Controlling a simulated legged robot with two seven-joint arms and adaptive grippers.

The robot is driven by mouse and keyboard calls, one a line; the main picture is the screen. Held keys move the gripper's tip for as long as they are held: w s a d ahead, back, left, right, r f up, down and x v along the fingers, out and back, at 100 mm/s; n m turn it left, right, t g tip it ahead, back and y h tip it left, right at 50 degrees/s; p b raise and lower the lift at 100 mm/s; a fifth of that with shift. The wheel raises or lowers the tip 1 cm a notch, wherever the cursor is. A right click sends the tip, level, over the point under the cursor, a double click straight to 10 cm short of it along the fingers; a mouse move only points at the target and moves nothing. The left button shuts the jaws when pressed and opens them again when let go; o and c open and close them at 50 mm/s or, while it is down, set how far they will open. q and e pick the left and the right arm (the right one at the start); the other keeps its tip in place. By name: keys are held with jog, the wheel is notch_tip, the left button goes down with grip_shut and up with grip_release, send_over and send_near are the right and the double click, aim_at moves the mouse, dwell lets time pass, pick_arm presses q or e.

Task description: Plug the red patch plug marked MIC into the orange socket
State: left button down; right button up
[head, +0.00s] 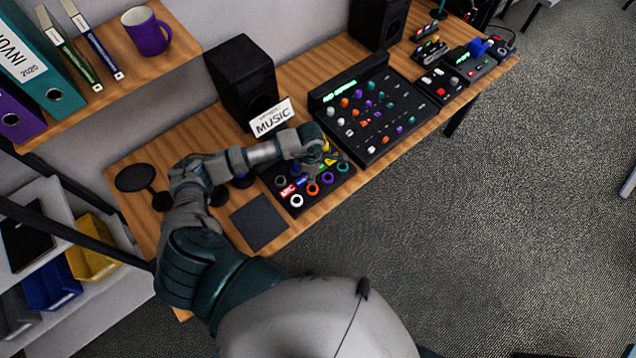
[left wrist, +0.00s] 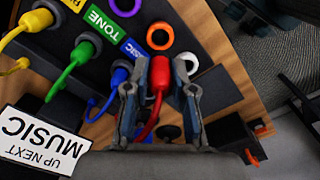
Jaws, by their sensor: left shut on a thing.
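My left gripper (head: 318,157) is over the black patch panel (head: 267,181) in the head view. In the left wrist view its two fingers (left wrist: 160,72) are shut on the red plug (left wrist: 160,76). A red cable trails from the plug back between the fingers. The orange socket (left wrist: 160,36) is a ring just beyond the plug's front end; it also shows in the head view (head: 313,189), below the gripper. I cannot tell the gap between plug and socket. A red MIC label (head: 288,191) is on the panel. My right gripper is not in view.
A white socket (left wrist: 187,62) is right beside the plug. Blue (left wrist: 120,75), green (left wrist: 82,53) and yellow (left wrist: 36,20) plugs with cables crowd the left. The MUSIC sign (head: 271,118) and a speaker (head: 242,80) stand behind. A mixer (head: 370,107) is to the right.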

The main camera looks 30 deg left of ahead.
pick_arm(q)
jog(key=shift+w+a+f+b, duration=0.15)
jog(key=shift+f+b, duration=0.1)
jog(key=shift+f, duration=0.25)
jog(key=shift+s+a+f+b, duration=0.1)
jog(key=shift+f+b, duration=0.15)
jog(key=shift+f, duration=0.25)
jog(key=shift+d+f+b, duration=0.25)
jog(key=shift+f+b, duration=0.25)
jog(key=shift+f, duration=0.2)
jog(key=shift+d+f+b, duration=0.2)
jog(key=shift+f+b, duration=0.25)
jog(key=shift+f, duration=0.25)
jog(key=shift+a, duration=0.35)
jog(key=shift+d, duration=0.45)
jog(key=shift+a+f+b, duration=0.35)
jog(key=shift+b, duration=0.1)
